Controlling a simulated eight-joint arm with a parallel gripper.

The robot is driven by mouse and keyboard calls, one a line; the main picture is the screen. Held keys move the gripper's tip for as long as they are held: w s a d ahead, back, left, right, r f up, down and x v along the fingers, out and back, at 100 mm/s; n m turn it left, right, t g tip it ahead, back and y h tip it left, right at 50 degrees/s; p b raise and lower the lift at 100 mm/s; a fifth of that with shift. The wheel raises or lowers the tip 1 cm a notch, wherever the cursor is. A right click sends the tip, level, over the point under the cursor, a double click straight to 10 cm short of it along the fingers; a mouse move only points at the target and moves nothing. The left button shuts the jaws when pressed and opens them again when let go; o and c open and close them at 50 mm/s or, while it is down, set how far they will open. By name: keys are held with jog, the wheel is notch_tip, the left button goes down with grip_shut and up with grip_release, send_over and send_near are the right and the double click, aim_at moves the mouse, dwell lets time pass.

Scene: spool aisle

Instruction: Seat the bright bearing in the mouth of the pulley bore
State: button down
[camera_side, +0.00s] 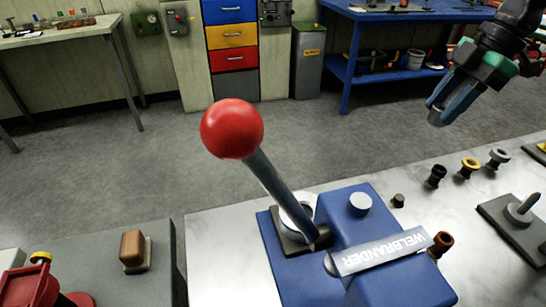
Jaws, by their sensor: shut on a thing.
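My gripper (452,98) is at the upper right, above and beyond the back edge of the metal bench. Its blue fingers are shut on a small grey, round-ended thing (436,116), which may be the bright bearing; the fingers hide part of it.
A tall lever with a red ball (232,128) leans over the ring part. The blue machine (375,210) carries a "WELBRANDER" plate.

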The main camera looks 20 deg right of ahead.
notch_tip(320, 180, up, 2)
jog(key=shift+r, duration=0.1)
jog(key=w+a+r, duration=0.2)
jog(key=a, duration=0.6)
jog(key=r, duration=0.2)
send_over(307, 199)
jog(key=s, duration=0.2)
jog(key=f, duration=1)
jog(key=a+f, duration=0.1)
jog(key=f, duration=0.4)
jog(key=shift+f, duration=2.55)
jog(key=c, duration=0.5)
grip_release()
jog(key=shift+f, duration=0.1)
